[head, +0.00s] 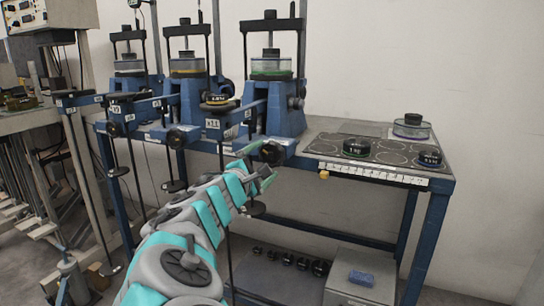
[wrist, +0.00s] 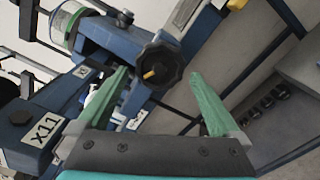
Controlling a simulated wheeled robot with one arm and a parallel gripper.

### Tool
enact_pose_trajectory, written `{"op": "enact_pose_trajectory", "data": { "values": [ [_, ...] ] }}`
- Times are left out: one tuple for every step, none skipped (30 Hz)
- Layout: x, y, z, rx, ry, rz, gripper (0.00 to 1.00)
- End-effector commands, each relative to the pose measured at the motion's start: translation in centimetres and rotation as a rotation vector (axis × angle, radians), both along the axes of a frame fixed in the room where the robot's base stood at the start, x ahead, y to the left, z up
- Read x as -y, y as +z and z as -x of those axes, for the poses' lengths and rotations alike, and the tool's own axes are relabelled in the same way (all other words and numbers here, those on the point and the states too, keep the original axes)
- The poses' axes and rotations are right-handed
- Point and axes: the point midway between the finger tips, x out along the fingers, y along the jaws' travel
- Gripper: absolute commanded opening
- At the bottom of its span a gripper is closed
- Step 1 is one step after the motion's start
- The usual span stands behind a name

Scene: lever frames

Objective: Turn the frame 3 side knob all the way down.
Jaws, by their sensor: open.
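The rightmost blue lever frame (head: 285,112) holds a clear dish with a green base under its press. I cannot read a frame number 3 on it. Small dark knobs (head: 296,103) sit on its right side. A larger black knob (head: 272,152) is on its front end; in the wrist view this black knob (wrist: 160,64) shows a yellow mark. My gripper (head: 261,176) is open and empty, just below and in front of the front knob. In the wrist view my gripper (wrist: 160,76) has its green fingers either side of the front knob, apart from it.
Two similar frames, one with a yellow-based dish (head: 187,66), stand to the left. A lever arm labelled X11 (wrist: 45,130) lies close to the left finger. A plate (head: 375,152) with black weights is on the bench right. Hanging rods stand below the levers.

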Motion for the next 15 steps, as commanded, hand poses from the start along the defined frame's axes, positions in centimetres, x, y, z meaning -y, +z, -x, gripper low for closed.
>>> {"op": "enact_pose_trajectory", "data": {
  "values": [
    [-0.17,0.03,0.35,0.0,0.0,0.001,1.0],
    [-0.23,0.02,0.49,0.001,0.001,0.002,1.0],
    [-0.29,0.02,0.63,0.0,0.001,0.001,1.0],
    [-0.31,0.0,0.69,0.0,0.001,0.001,1.0],
    [-0.32,0.0,0.72,0.0,0.001,0.001,1.0],
    [-0.33,-0.02,0.73,0.0,0.001,0.001,1.0],
    [-0.32,-0.01,0.73,0.0,0.001,0.001,1.0],
    [-0.31,-0.02,0.72,-0.001,0.001,0.001,1.0],
    [-0.31,-0.03,0.71,-0.001,0.001,0.001,1.0],
    [-0.31,-0.02,0.71,-0.001,0.001,0.001,1.0],
    [-0.3,-0.02,0.7,-0.001,0.001,0.001,1.0],
    [-0.32,-0.02,0.7,-0.001,0.001,0.003,1.0],
    [-0.32,-0.01,0.73,-0.003,0.001,0.007,1.0],
    [-0.32,0.0,0.75,-0.007,0.001,0.018,1.0],
    [-0.35,0.02,0.81,-0.015,0.001,0.041,1.0]
  ]
}}
